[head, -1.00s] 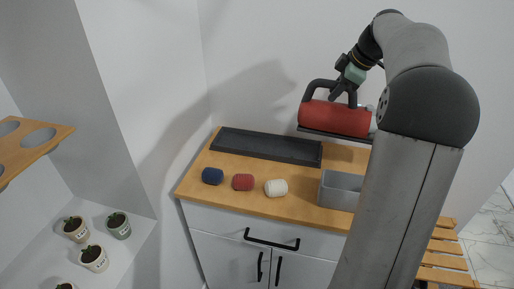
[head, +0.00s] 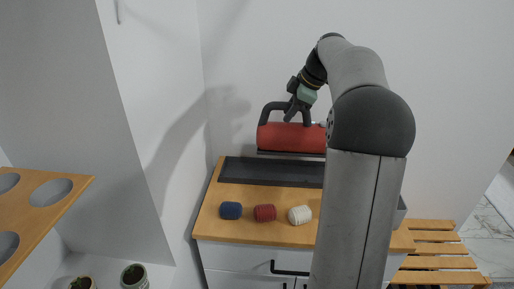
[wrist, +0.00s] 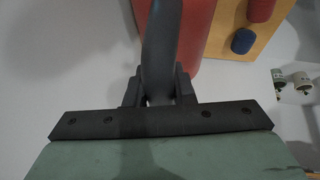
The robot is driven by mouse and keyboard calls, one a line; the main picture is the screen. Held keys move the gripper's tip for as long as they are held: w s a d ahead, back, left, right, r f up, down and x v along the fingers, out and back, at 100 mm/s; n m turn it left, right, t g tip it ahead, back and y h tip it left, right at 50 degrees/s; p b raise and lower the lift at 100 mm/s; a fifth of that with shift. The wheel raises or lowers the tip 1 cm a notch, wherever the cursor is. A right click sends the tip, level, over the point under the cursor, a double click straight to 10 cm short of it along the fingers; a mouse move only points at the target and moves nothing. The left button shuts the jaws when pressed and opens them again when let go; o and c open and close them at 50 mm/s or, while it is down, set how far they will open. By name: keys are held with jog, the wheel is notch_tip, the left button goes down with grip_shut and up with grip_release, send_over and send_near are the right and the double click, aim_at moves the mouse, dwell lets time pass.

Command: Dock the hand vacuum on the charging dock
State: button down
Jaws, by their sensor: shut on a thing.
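The red hand vacuum (head: 292,138) with its dark handle is held in the air above the back of the cabinet top. My gripper (head: 297,106) is shut on the vacuum's handle, which also shows between the jaws in the wrist view (wrist: 160,50). A long dark tray-like base (head: 270,172), possibly the charging dock, lies along the back of the wooden top. The vacuum is apart from it, above its right part. My arm hides the vacuum's right end and the right end of the base.
A blue (head: 231,210), a red (head: 265,213) and a white roll (head: 300,215) lie in front of the dark base. A grey bin (head: 400,212) is mostly hidden behind my arm. A wooden shelf with holes (head: 40,215) is at left, a slatted bench (head: 437,250) at right.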

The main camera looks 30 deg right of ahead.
aim_at(267, 114)
jog(key=w+a+f, duration=0.1)
jog(key=w+a, duration=0.2)
jog(key=w+a+f+p, duration=0.1)
jog(key=w, duration=0.1)
jog(key=shift+w+a+f, duration=0.15)
jog(key=shift+a+f, duration=0.1)
jog(key=shift+f, duration=0.1)
jog(key=x, duration=1)
jog(key=shift+a+p, duration=0.25)
jog(key=shift+p, duration=0.15)
jog(key=shift+f, duration=0.15)
jog(key=c, duration=1.6)
grip_release()
jog(key=shift+f, duration=0.15)
jog(key=o, duration=0.4)
jog(key=shift+c, duration=0.2)
